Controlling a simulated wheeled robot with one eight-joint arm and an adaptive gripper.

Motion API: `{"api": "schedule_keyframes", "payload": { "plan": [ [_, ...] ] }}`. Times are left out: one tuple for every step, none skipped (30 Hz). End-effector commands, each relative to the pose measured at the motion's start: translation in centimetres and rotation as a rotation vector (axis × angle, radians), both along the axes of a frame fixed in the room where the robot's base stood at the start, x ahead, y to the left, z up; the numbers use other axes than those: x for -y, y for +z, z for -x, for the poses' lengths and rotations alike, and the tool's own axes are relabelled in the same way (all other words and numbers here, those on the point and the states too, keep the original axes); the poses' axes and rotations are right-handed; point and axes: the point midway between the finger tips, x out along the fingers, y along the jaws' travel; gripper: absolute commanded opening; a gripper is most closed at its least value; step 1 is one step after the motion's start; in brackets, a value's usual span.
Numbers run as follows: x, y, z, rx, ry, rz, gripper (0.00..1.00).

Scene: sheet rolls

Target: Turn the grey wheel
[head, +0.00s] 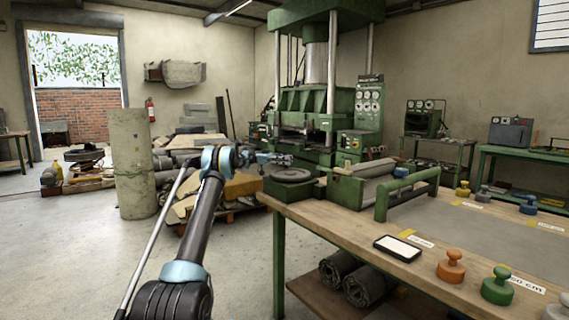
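The grey wheel (292,174) is a dark grey disc at the left end of the green-framed roller device (357,185) on the wooden workbench (322,218). It lies roughly flat, with its upper face showing. My arm reaches up from the bottom of the view. My gripper (284,159) is at the wheel's far side, overlapping its back edge in the picture. Whether it touches the wheel, and whether its fingers are open or shut, is too small to tell.
On the bench are a green handle frame (408,192), a black-rimmed tray (397,248), an orange knobbed weight (451,266) and a green one (497,286). Rolled sheets (367,286) lie on the shelf below.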

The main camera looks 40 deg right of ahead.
Motion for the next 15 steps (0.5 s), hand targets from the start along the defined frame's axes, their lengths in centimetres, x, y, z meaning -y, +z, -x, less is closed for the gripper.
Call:
{"api": "schedule_keyframes", "payload": {
  "plan": [
    [0.12,-0.07,0.32,0.001,-0.006,0.0,0.32],
    [0.13,-0.05,0.3,0.001,-0.005,0.0,0.36],
    [0.14,-0.03,0.26,0.0,-0.004,0.0,0.36],
    [0.16,-0.02,0.25,0.0,-0.004,0.0,0.36],
    [0.17,-0.01,0.23,0.0,-0.003,0.0,0.36],
    [0.19,0.01,0.22,-0.001,-0.003,0.0,0.36],
    [0.2,0.02,0.21,-0.001,-0.002,0.0,0.36],
    [0.21,0.03,0.21,-0.001,-0.002,0.0,0.36],
    [0.22,0.04,0.2,-0.001,-0.001,0.0,0.36],
    [0.23,0.05,0.19,-0.001,-0.001,0.0,0.36],
    [0.22,0.06,0.15,-0.001,-0.001,0.0,0.36],
    [0.17,0.05,0.04,-0.001,0.0,0.002,0.36],
    [0.12,0.05,-0.1,-0.001,0.0,0.002,0.36],
    [0.04,0.05,-0.29,-0.001,0.0,0.002,0.36],
    [-0.13,0.04,-0.63,-0.002,0.001,0.001,0.36]
  ]
}}
